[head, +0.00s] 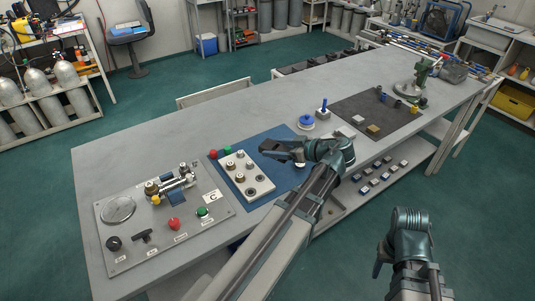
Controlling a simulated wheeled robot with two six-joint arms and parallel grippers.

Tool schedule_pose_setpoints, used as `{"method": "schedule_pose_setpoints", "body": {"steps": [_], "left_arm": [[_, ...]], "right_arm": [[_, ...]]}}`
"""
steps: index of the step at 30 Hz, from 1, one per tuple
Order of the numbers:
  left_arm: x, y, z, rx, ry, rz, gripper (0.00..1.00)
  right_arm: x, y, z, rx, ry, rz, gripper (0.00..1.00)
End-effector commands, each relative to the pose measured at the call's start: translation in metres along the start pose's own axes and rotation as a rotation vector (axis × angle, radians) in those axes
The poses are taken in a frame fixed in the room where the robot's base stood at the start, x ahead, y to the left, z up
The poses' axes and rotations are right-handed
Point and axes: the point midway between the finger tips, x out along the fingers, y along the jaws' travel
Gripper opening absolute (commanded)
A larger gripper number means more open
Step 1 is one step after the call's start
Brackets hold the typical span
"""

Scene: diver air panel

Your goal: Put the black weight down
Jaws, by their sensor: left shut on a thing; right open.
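My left gripper (280,151) reaches in over the blue mat (285,181), next to the white block with metal knobs. It is shut on a small dark thing, taken as the black weight; the fingers and the wrist hide most of it. I cannot tell whether it touches the mat. My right gripper (379,262) is open and empty, off the front of the table over the floor. Several small pieces, some of them dark, stand on the dark grey mat (360,121).
The white block (262,187) stands on the blue mat beside my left gripper. The valve panel (137,253) is at the left. A blue-topped round piece (306,122) and a blue-handled tool (323,107) stand behind my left wrist. The grey tabletop (225,110) is bare towards the back.

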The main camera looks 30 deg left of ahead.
Motion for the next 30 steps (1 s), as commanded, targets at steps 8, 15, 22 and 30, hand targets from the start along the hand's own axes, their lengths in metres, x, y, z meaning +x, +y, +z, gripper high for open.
{"method": "schedule_pose_setpoints", "body": {"steps": [8,15,22,30], "left_arm": [[0.017,0.019,0.007,0.000,0.005,-0.001,0.00],[0.072,0.072,0.024,0.002,0.004,0.004,0.00],[0.123,0.111,0.030,0.005,0.005,0.009,0.00],[0.148,0.127,0.030,0.007,0.006,0.013,0.00]], "right_arm": [[0.014,-0.001,-0.001,0.000,0.000,0.000,0.50],[0.050,-0.005,-0.003,0.000,0.000,0.000,0.50],[0.075,-0.007,-0.004,0.000,0.000,0.000,0.50],[0.085,-0.008,-0.005,-0.001,0.000,0.000,0.50]]}}
